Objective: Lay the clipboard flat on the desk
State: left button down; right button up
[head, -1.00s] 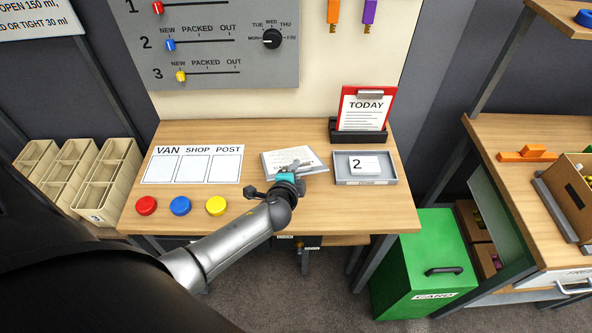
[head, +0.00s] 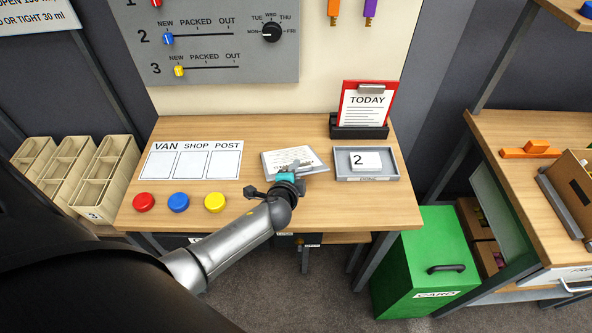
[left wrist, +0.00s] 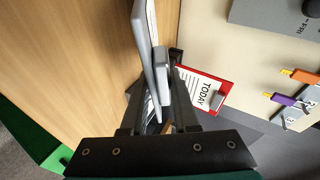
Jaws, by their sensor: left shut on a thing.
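A grey clipboard (head: 274,164) with a white printed sheet lies over the middle of the desk (head: 240,235) in the head view. In the left wrist view the grey board (left wrist: 141,35) shows nearly edge-on between the fingers. My left gripper (head: 288,176) is shut on its near right edge and hides part of it. The fingers also show in the left wrist view (left wrist: 155,115). I cannot tell whether the board touches the desk. My right gripper is not in view.
A red TODAY board (head: 366,103) stands in a black holder behind. A grey tray (head: 397,178) with a card marked 2 is to the right. Left are a VAN, SHOP, POST sheet (head: 192,174) and red (head: 143,202), blue (head: 178,202) and yellow discs (head: 214,202).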

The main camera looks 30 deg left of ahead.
pick_arm(q)
jog(key=c, duration=0.6)
grip_release()
jog(key=p+v, duration=0.5)
jog(key=v, duration=0.6)
dwell(0.4)
dwell(1.0)
